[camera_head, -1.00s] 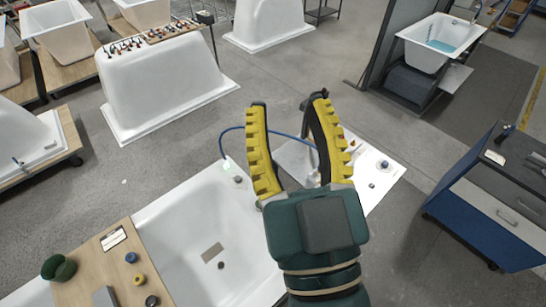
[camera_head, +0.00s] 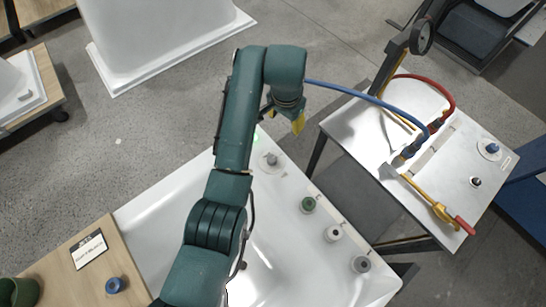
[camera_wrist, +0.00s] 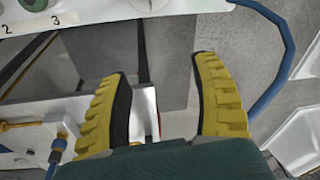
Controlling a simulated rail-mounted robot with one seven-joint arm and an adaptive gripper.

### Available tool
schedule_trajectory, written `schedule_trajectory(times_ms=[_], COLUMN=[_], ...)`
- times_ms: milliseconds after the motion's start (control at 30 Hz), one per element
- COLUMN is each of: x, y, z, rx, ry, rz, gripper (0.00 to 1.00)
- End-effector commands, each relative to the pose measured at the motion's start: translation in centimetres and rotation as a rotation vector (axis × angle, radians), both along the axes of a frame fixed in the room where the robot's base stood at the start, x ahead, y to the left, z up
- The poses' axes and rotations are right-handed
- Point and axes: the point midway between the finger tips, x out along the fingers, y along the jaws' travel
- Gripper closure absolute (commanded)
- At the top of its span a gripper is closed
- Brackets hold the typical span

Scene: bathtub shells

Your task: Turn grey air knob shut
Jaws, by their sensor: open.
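Several knobs sit on the white tub's rim (camera_head: 292,183). A grey knob (camera_head: 270,159) is near the far corner, then a green knob (camera_head: 308,204), a pale grey knob (camera_head: 333,233) and a darker grey knob (camera_head: 361,263). I cannot tell which one is the air knob. My gripper (camera_head: 297,124) is above and just beyond the far corner, close to the first grey knob. In the wrist view my gripper (camera_wrist: 168,92) is open and empty, with floor between its yellow fingers. The green knob (camera_wrist: 36,3) and a grey fitting (camera_wrist: 143,5) are cut off at the top edge.
A white side table (camera_head: 352,130) at right carries a blue hose (camera_head: 365,97), a red hose (camera_head: 440,85) and yellow-handled fittings (camera_head: 440,211). The blue hose arches close by my gripper. A wooden board (camera_head: 75,275) lies across the tub at lower left.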

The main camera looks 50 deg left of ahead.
Motion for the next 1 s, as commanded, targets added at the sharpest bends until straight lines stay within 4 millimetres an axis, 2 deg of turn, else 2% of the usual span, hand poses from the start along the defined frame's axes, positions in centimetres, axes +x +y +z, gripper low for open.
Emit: schedule_trajectory(times_ms=[33,100,200,367,800,1000], x=[-1.5,-2.9,-3.8,-3.9,-3.8,-3.8], y=[0.9,1.4,1.6,1.5,1.4,1.5], z=[-3.0,-4.1,-4.9,-7.3,-18.0,-20.5], rx=[-0.039,-0.078,-0.104,-0.107,-0.105,-0.104], ry=[0.060,0.117,0.153,0.158,0.156,0.153], rz=[0.009,0.012,0.014,0.014,0.014,0.014], gripper=[0.36,0.36,0.36,0.36,0.36,0.36])
